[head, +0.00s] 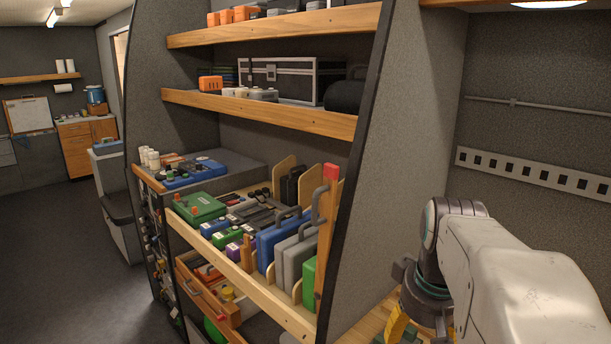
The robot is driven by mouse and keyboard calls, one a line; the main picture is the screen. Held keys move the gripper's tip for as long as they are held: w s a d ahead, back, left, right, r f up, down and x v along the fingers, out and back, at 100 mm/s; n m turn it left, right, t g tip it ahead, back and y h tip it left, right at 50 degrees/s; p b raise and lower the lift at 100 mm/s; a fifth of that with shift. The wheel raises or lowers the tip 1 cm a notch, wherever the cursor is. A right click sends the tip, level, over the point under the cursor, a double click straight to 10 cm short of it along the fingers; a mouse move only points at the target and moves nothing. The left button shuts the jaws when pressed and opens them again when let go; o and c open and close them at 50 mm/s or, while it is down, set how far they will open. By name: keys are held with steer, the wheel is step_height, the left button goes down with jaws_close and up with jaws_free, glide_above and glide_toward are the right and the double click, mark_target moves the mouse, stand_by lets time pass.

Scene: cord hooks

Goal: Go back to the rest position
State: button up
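My arm comes in from the right with its white upper link in front. My gripper (403,331) hangs below the dark wrist at the bottom edge. One yellow finger part shows, but the rest is cut off or hidden, so I cannot tell whether it is open or shut or holds anything. A grey hook (319,201) is fixed on an upright wooden post (326,232) with a red top, at the right end of the shelf unit. I see no cord on this hook.
The shelf unit's wooden edge (246,282) runs close to my arm's left. Its lower shelf holds several cases, including a blue case (271,240) and a green case (198,208). A drawer (209,290) below stands out. The floor (62,245) at left is clear.

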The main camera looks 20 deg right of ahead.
steer(key=s+a+f+n+t, duration=0.1)
steer(key=s+a+f, duration=0.1)
steer(key=a, duration=0.6)
steer(key=s+a+f+n+t+y, duration=0.1)
steer(key=s+a+f+n, duration=0.1)
steer(key=a, duration=0.6)
steer(key=shift+s+a+f+y, duration=0.15)
steer(key=shift+s+f+y, duration=0.15)
steer(key=shift+s+f, duration=0.4)
steer(key=shift+w, duration=0.1)
